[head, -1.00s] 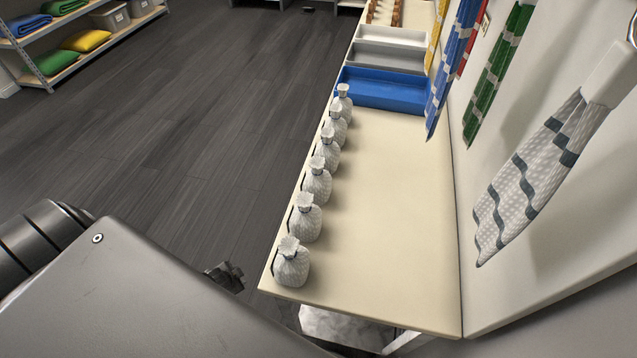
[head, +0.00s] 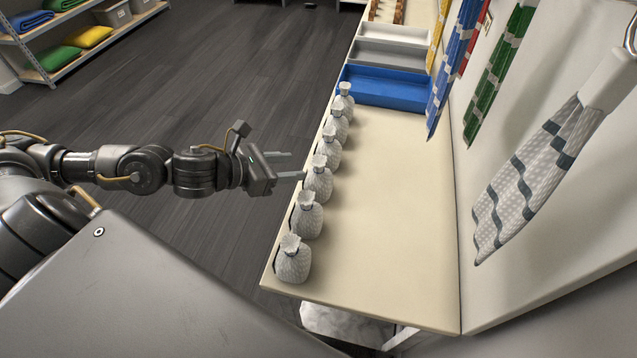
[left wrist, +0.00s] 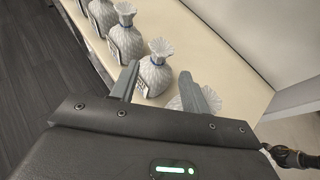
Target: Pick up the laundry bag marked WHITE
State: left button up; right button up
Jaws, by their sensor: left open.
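Several white laundry bags with gathered tops stand in a row along the left edge of the cream table (head: 390,210). The nearest bag (head: 293,262) is at the front corner; the second (head: 307,217) and third (head: 319,182) stand behind it. In the left wrist view the bags show small dark-edged labels, too small to read, so I cannot tell which is marked WHITE. My left gripper (head: 297,164) is open and empty, its fingers pointing at the row close to the third bag. In the left wrist view a bag (left wrist: 155,77) shows between the fingers. My right gripper is not visible.
A blue tray (head: 385,88) and a grey tray (head: 390,58) stand beyond the bags. Towels, including a grey-white one (head: 530,180), hang along the right wall. The middle of the table is clear. A shelf (head: 85,58) stands far left.

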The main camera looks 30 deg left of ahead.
aim_at(325, 173)
pick_arm(q)
jog(key=p+x, duration=0.1)
jog(key=x, duration=0.4)
jog(key=shift+r+p, duration=0.15)
jog(key=shift+p, duration=0.25)
jog(key=shift+w+d+f, duration=0.15)
jog(key=shift+w+f, duration=0.1)
jog(key=shift+w, duration=0.05)
jog(key=shift+w+d+p, duration=0.1)
jog(key=shift+w+p, duration=0.05)
jog(key=shift+p, duration=0.15)
jog(key=p+x, duration=0.1)
jog(key=x, duration=0.3)
jog(key=shift+f+p, duration=0.15)
jog(key=shift+p, duration=0.15)
jog(key=shift+w+f, duration=0.3)
grip_shut()
